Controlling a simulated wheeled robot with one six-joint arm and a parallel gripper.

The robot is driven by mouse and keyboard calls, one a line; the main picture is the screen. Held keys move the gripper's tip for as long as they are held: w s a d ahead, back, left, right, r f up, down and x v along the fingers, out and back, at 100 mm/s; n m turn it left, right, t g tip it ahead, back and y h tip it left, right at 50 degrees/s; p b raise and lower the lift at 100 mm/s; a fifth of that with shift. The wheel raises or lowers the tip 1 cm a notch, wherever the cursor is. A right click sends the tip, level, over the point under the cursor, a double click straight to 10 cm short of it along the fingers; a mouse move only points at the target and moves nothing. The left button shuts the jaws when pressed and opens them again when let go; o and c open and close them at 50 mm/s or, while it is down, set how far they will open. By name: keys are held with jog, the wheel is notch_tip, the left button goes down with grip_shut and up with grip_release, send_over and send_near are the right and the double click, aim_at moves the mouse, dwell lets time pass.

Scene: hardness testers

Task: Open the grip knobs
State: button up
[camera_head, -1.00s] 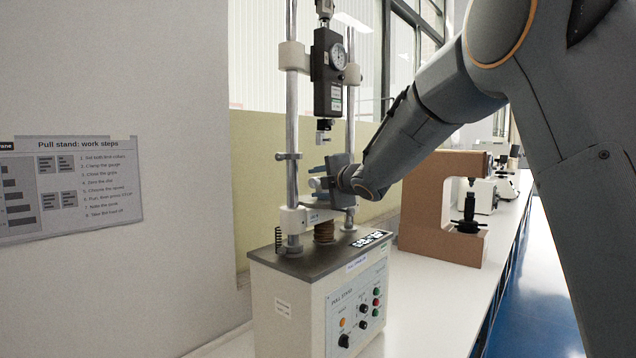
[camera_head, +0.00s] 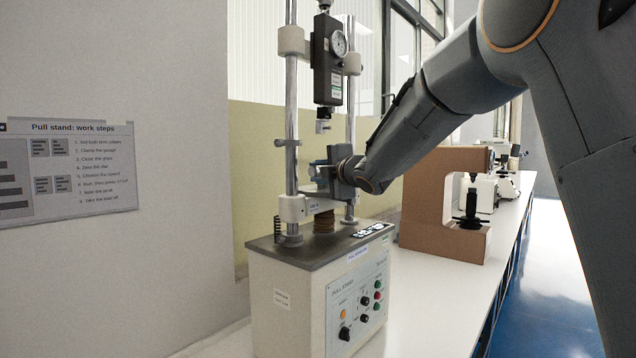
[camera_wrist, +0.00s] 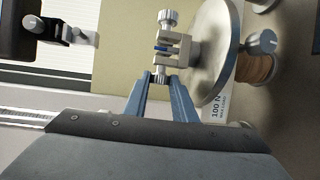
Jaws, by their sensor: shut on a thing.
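The pull stand (camera_head: 300,300) stands on the bench with two upright rods. A small pale lower grip (camera_wrist: 172,48) sits at the metal disc in the wrist view. It has one grip knob (camera_wrist: 167,18) on its far side and another grip knob (camera_wrist: 160,79) on the side nearer me. My gripper (camera_wrist: 160,77) has its blue fingers on either side of the near knob and is shut on it. In the head view my gripper (camera_head: 326,172) is at the lower grip and partly hides it. An upper grip (camera_head: 322,125) hangs below the force gauge (camera_head: 328,60), clear of my gripper.
The metal disc (camera_wrist: 214,55) is close beside my right finger in the wrist view. Another silver knob (camera_wrist: 262,43) lies beyond it. The rods (camera_head: 291,120) stand close to my gripper. A brown tester (camera_head: 425,205) stands behind on the bench.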

jog(key=shift+w+f+m+t+y+b, duration=0.1)
jog(key=shift+f+m+t+y+b, duration=0.4)
jog(key=shift+b, duration=3.05)
jog(key=shift+m+t+y+b, duration=0.15)
jog(key=shift+t+b, duration=0.65)
jog(key=shift+b, duration=2.7)
jog(key=shift+r+t+y+b, duration=0.1)
jog(key=shift+t+y+b, duration=0.2)
jog(key=shift+b, duration=0.65)
jog(key=o, duration=1)
jog(key=shift+o, duration=0.2)
jog(key=r+n+g+h+p, duration=0.1)
jog(key=g+p, duration=0.1)
jog(key=p, duration=1)
jog(key=g+h+p, duration=0.1)
jog(key=p, duration=0.8)
jog(key=shift+r+n+g, duration=0.15)
jog(key=shift+n+g, duration=0.2)
jog(key=shift+g, duration=0.05)
